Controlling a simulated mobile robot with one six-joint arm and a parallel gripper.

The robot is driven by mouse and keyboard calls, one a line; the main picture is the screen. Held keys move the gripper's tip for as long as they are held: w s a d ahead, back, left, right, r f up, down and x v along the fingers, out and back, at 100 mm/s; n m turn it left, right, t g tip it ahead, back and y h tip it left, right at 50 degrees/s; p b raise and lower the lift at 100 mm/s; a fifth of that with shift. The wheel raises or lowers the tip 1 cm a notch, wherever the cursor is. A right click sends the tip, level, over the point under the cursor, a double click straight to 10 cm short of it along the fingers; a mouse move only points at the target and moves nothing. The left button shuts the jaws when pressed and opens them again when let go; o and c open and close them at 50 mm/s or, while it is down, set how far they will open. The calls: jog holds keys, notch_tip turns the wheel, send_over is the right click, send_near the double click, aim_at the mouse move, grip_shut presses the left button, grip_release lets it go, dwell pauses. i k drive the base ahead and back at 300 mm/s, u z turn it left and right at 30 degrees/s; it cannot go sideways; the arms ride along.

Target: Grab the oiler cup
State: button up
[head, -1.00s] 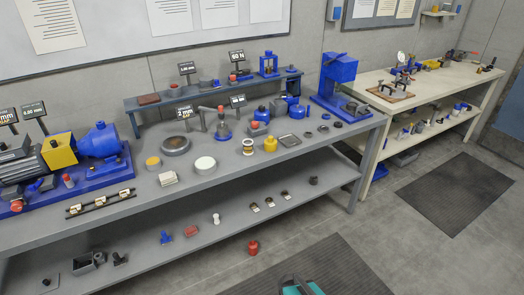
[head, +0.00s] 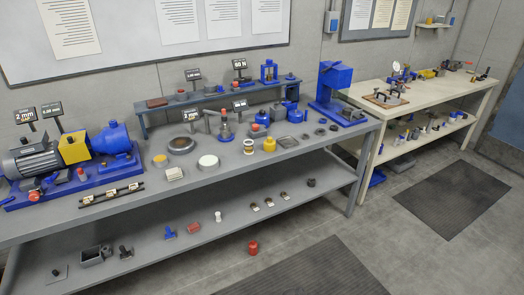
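I cannot tell for certain which small part is the oiler cup. A small cup-like piece with a pale middle and brownish bands (head: 249,147) stands upright on the grey bench. A yellow pot (head: 269,144) stands just right of it. A small red container (head: 253,247) stands on the floor in front of the bench. My gripper is not in view.
The grey bench (head: 225,180) carries a blue motor-pump unit (head: 115,142) at left and a blue press (head: 334,88) at right. Its lower shelf (head: 170,252) holds several small parts. A cream bench (head: 425,100) stands at right. Floor with dark mats (head: 455,200) is open in front.

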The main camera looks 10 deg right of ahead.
aim_at(249, 147)
jog(key=z, duration=0.05)
jog(key=k, duration=0.2)
jog(key=u, duration=0.2)
jog(key=i, duration=0.9)
jog(key=u, duration=4.3)
jog(key=i, duration=0.1)
jog(key=z, duration=2.75)
